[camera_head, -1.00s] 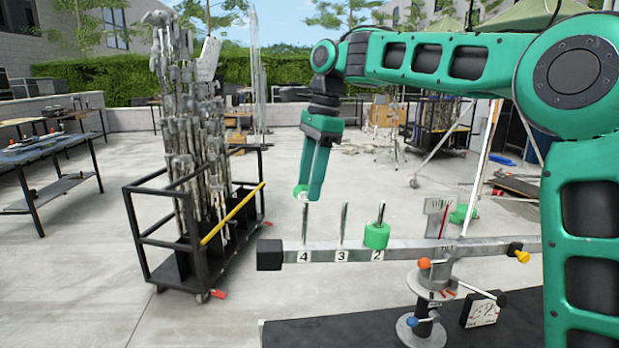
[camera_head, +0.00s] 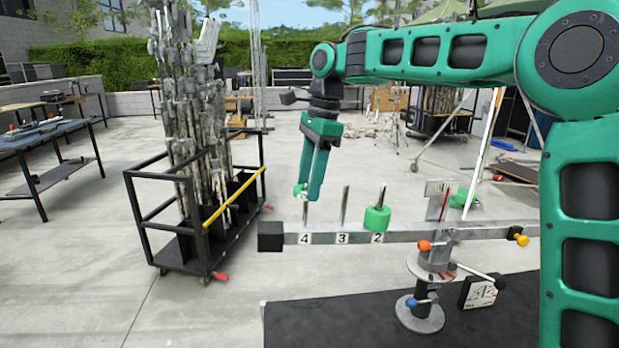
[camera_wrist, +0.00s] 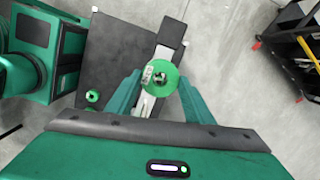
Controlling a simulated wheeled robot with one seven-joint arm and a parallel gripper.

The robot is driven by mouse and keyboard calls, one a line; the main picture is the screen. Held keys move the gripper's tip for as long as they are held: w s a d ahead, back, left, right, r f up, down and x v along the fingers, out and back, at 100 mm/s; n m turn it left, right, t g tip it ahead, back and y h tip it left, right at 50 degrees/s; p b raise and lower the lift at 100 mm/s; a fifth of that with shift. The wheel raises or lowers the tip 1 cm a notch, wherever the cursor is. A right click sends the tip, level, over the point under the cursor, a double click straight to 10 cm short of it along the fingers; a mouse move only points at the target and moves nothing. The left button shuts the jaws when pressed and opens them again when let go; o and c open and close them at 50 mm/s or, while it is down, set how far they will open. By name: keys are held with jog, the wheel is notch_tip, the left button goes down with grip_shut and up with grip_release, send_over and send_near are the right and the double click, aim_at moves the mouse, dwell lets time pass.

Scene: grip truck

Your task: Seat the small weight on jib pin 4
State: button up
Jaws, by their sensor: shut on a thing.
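My gripper (camera_head: 306,192) is shut on the small weight (camera_head: 298,190), a green ring. The fingers hide part of it in the head view. It overlaps the top of jib pin 4 (camera_head: 305,213), well above the jib (camera_head: 400,233). The wrist view shows the weight (camera_wrist: 171,86) between the fingertips, with something pale and dark in its hole. I cannot tell for sure whether the pin is through it. Pin 3 (camera_head: 345,205) is bare. A larger green weight (camera_head: 377,219) sits around pin 2.
The jib has a dark end block (camera_head: 270,236) and stands on a post with a dial (camera_head: 480,292) beside it, on a black surface (camera_head: 350,325). Another green object (camera_head: 464,200) shows behind the post. A black cart of stands (camera_head: 200,235) is at the left.

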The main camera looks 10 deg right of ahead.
aim_at(307, 211)
jog(key=shift+a+f, duration=0.15)
jog(key=shift+f, duration=1.8)
jog(key=shift+a+f, duration=0.15)
jog(key=shift+f, duration=1.8)
jog(key=shift+f, duration=0.1)
jog(key=o, duration=1.4)
jog(key=shift+c, duration=0.2)
jog(key=r, duration=0.3)
jog(key=d+r, duration=0.1)
jog(key=r, duration=0.3)
jog(key=d+r, duration=0.1)
jog(key=r, duration=0.2)
jog(key=shift+w+r, duration=0.25)
